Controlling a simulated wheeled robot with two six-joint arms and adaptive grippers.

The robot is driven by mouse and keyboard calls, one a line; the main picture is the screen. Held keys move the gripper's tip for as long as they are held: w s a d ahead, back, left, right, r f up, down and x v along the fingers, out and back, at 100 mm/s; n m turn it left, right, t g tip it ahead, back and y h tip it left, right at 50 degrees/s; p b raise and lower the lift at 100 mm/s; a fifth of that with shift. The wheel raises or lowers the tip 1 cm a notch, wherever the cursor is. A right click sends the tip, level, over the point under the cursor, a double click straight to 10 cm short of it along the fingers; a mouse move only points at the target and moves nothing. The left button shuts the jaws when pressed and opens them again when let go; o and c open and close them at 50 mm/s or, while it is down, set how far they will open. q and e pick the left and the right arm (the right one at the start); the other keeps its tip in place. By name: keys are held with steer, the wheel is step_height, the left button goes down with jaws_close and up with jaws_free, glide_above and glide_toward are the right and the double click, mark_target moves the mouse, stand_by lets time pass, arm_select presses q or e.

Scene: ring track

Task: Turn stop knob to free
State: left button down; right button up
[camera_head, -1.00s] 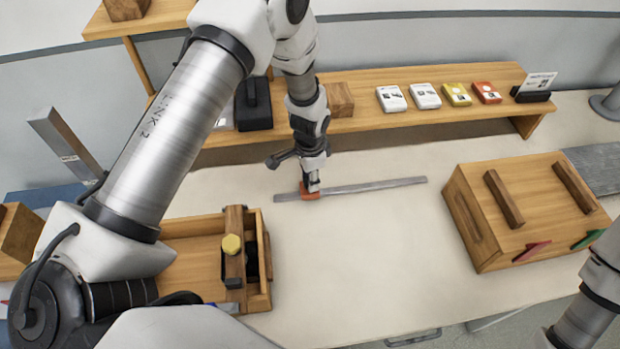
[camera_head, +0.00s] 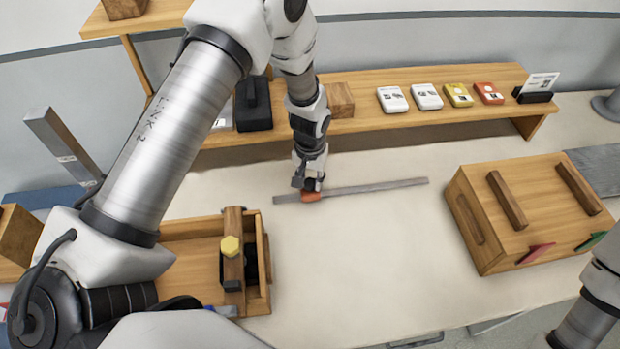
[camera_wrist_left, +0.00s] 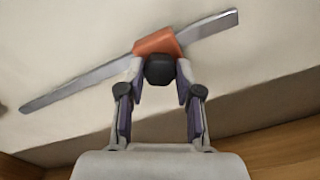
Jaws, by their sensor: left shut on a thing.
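A long metal rail (camera_head: 370,188) lies on the pale table and carries an orange stop block (camera_head: 311,197). In the left wrist view the orange block (camera_wrist_left: 158,43) sits across the rail (camera_wrist_left: 80,86), with a black stop knob (camera_wrist_left: 160,70) at its near side. My left gripper (camera_head: 311,186) is down at the block. In the wrist view its two fingertips (camera_wrist_left: 160,74) are shut on the black knob, one on each side. In the head view the gripper hides the knob. The knob's setting cannot be read. My right gripper is out of view.
A wooden case (camera_head: 490,225) with two bars stands at right. A shelf (camera_head: 440,114) behind holds several small boxes and a black case (camera_head: 253,108). The table between is clear.

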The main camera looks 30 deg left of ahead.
mark_target(310, 182)
arm_select(q)
steer(key=shift+s+f+n, duration=0.1)
steer(key=shift+s+n, duration=0.05)
steer(key=shift+n, duration=0.45)
steer(key=c, duration=0.8)
jaws_free()
steer(key=shift+o, duration=0.2)
step_height(310, 182, up, 12)
